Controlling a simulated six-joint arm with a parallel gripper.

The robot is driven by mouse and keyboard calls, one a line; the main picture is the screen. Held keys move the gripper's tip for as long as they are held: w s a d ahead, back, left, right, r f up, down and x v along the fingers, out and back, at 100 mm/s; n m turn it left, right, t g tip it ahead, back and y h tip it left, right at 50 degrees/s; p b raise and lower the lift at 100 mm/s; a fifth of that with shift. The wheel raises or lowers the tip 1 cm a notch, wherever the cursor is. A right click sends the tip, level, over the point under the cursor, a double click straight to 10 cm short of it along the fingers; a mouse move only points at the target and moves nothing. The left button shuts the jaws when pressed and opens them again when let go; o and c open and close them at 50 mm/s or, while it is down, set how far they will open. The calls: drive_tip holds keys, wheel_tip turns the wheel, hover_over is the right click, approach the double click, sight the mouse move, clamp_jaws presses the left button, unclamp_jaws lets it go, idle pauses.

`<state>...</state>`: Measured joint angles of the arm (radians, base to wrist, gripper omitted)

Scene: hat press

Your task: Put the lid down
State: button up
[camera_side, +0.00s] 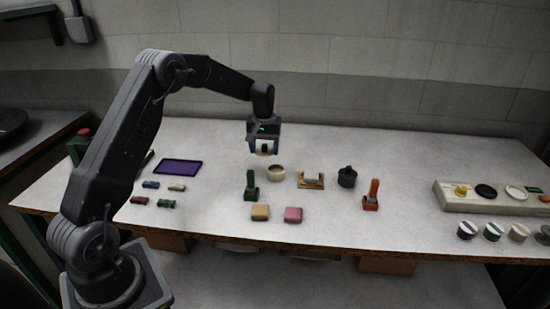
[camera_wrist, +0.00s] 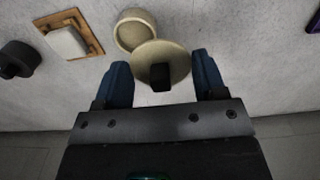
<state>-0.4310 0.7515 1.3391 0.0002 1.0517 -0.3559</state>
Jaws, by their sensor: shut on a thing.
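My gripper (camera_side: 264,147), with blue fingers, is shut on the cream round lid (camera_side: 265,153) and holds it above the table. In the wrist view the lid (camera_wrist: 160,58) with its black knob lies between the two fingers (camera_wrist: 163,85) of my gripper. The cream pot (camera_side: 276,173) stands open on the table, just below and right of the lid in the side view. In the wrist view the lid overlaps part of the rim of the pot (camera_wrist: 135,20); the lid is offset from the opening, not centred over it.
A wooden board with a pale block (camera_side: 311,180) and a black canister (camera_side: 347,177) stand right of the pot. A green tool (camera_side: 251,187) and yellow (camera_side: 260,212) and pink (camera_side: 293,215) blocks lie in front. A purple tray (camera_side: 180,167) lies to the left.

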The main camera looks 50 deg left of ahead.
drive_tip(key=s+a+r, duration=0.5)
drive_tip(key=s, duration=0.1)
hover_over(279, 194)
wheel_tip(279, 194, down, 9)
drive_tip(key=shift+s+d+f, duration=0.1)
drive_tip(key=shift+f, duration=2.3)
drive_tip(key=shift+f, duration=0.2)
drive_tip(key=o, duration=0.9)
